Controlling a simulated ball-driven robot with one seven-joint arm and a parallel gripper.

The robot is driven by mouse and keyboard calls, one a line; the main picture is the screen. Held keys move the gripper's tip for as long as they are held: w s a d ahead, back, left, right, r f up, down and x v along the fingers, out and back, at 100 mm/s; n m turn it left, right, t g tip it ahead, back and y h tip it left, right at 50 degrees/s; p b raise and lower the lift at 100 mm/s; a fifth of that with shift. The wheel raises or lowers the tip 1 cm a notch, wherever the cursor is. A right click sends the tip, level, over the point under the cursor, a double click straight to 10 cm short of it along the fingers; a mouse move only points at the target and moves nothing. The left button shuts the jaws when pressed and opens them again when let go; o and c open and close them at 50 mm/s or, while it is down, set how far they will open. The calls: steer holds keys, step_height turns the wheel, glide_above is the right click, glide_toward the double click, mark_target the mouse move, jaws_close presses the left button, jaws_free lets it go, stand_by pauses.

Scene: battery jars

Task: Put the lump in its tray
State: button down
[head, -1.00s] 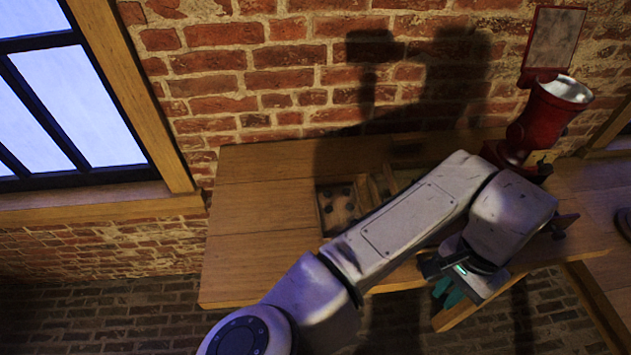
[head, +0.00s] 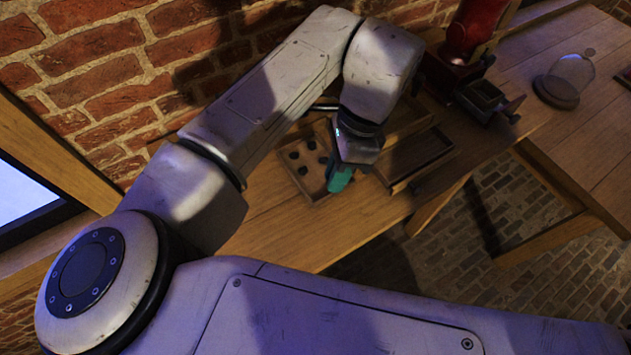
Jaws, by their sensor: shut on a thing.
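My gripper (head: 340,178), with teal fingers, points down at the front right part of a wooden tray (head: 284,158) on the bench. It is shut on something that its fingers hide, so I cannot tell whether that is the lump. Several small dark round spots (head: 310,144) show in the tray; I cannot tell whether they are lumps or holes. No separate lump stands out. Whether my gripper touches the tray is unclear. My wrist and forearm cover the tray's right and back parts.
A long open wooden box or drawer (head: 415,187) lies right of my gripper. A red device (head: 470,35) with a dark base stands at the back right. A glass dome (head: 570,75) sits on the right table. The bench (head: 270,215) is clear in front.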

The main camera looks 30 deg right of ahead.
steer(key=b, duration=0.6)
glide_above(315, 189)
steer(key=d, duration=0.1)
step_height(315, 189, down, 6)
steer(key=shift+s+r, duration=0.1)
steer(key=shift+s, duration=0.05)
steer(key=f, duration=0.1)
steer(key=f+b, duration=0.2)
steer(key=shift+w, duration=0.25)
steer(key=shift+f+b, duration=0.15)
steer(key=shift+b, duration=0.2)
steer(key=shift+f, duration=0.2)
